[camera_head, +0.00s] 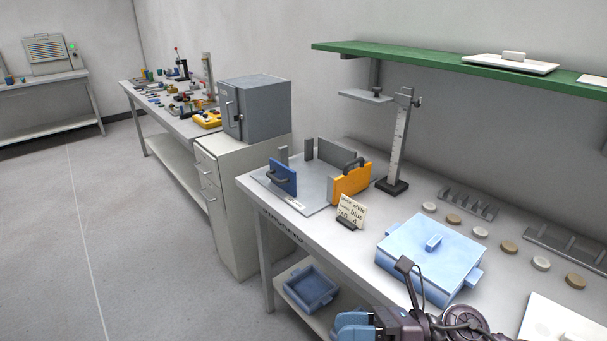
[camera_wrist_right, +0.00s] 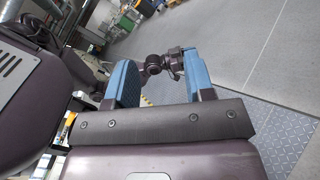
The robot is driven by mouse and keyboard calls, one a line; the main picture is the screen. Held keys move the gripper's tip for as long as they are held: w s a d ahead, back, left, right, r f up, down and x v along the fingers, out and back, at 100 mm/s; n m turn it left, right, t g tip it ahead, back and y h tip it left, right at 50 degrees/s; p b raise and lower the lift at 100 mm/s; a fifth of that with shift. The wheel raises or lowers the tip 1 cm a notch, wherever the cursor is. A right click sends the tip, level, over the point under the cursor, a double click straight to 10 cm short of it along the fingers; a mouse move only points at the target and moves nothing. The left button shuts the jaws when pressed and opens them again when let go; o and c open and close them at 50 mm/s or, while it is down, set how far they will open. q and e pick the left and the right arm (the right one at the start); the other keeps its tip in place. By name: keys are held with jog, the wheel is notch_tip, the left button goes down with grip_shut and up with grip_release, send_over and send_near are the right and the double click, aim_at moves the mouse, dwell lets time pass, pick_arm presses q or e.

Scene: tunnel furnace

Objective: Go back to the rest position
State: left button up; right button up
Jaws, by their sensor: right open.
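My right gripper (camera_head: 346,326) shows at the bottom edge of the head view. Its blue fingers point left, in front of the table's near edge, and part of it is cut off by the frame. In the right wrist view, my right gripper (camera_wrist_right: 160,78) is open, its two blue fingers wide apart with nothing held between them. Beyond the fingers a dark purple jointed part, likely of my own body, shows against the floor. My left gripper is not seen in either view.
A light blue lidded box (camera_head: 428,262) stands on the white table (camera_head: 330,240) close to my right arm. A blue tray (camera_head: 311,288) rests on the lower shelf. The floor at left is clear.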

jog(key=w+d+f+m+t+h, duration=0.1)
jog(key=d+f+m+t+h, duration=0.25)
jog(key=m+t, duration=0.45)
jog(key=w+d+f+m+t+h, duration=0.2)
jog(key=d+m+t+h, duration=0.15)
jog(key=m, duration=0.75)
jog(key=w+d+f+m+t+h, duration=0.1)
jog(key=d+f+m+t+h, duration=0.25)
jog(key=m, duration=0.65)
jog(key=s+d+f+m+g+h, duration=0.2)
jog(key=s+d+f+m+h, duration=0.2)
jog(key=f+m, duration=0.4)
jog(key=s+d+f+m+g+h, duration=0.2)
jog(key=s+d+f+m+h, duration=0.1)
jog(key=s+d+f+m, duration=0.3)
notch_tip(320, 180, down, 3)
jog(key=shift+s+r+m+g+h, duration=0.2)
jog(key=shift+s+m+g+h, duration=0.2)
jog(key=shift+s+m, duration=0.7)
jog(key=shift+d, duration=0.1)
jog(key=shift+c, duration=0.6)
